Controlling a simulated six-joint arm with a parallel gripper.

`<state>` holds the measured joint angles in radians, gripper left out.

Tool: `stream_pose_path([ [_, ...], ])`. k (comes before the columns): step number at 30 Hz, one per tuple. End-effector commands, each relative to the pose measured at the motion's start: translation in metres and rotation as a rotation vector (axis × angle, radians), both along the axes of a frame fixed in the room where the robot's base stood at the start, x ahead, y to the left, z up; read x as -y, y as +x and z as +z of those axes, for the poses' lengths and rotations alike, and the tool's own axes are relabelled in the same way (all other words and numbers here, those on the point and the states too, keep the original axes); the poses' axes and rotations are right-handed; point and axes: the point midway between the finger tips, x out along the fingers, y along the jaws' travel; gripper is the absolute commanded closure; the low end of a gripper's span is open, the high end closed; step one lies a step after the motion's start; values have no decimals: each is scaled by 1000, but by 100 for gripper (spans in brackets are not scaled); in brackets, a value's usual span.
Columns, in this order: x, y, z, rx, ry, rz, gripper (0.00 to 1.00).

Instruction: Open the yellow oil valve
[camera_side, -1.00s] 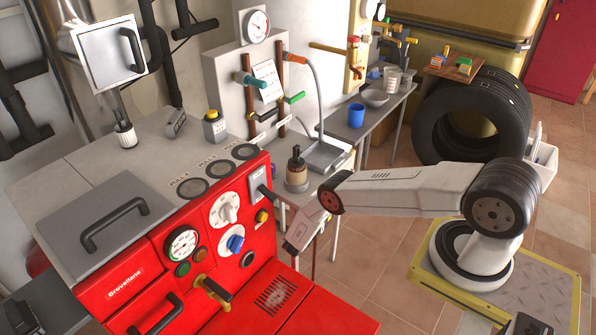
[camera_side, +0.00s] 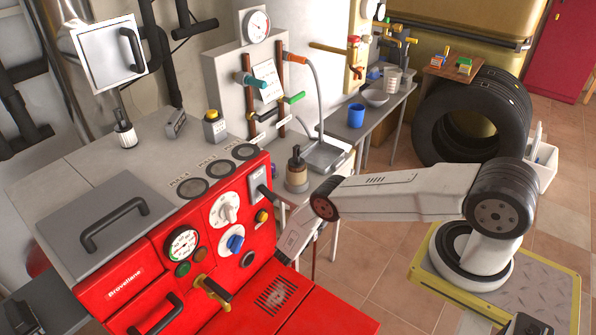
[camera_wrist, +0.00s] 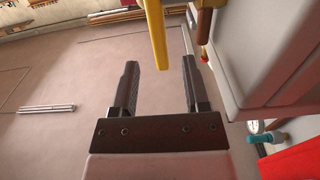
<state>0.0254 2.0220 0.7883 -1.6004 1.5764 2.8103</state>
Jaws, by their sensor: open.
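In the wrist view a yellow bar (camera_wrist: 155,35), like a valve lever, hangs into the picture from the top. It is ahead of my open gripper (camera_wrist: 160,82), in line with the gap between the fingers; nothing shows between the fingers themselves. In the side view a long yellow lever (camera_side: 327,48) sticks out to the left from the rear pipe panel. I cannot tell for sure whether it is the same bar. My wrist end (camera_side: 296,232) is beside the right side of the red boiler in that view, and its fingertips are hidden.
The red boiler (camera_side: 100,293) fills the lower left of the side view. A bench (camera_side: 390,103) with a blue cup (camera_side: 356,115) and bowl stands behind my arm. In the wrist view a grey body (camera_wrist: 270,50) is close on the right, and floor lies open on the left.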

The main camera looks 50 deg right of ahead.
Motion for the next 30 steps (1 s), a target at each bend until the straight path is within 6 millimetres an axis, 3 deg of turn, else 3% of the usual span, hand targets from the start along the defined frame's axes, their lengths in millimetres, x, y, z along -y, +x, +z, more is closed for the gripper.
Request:
stream_pose_path([
  [6,-27,0,-1,0,0,3,41],
  [12,-39,-1,-1,-1,0,1,41],
  [24,-39,0,0,-4,1,-2,41],
  [30,-36,3,10,-63,18,-35,41],
])
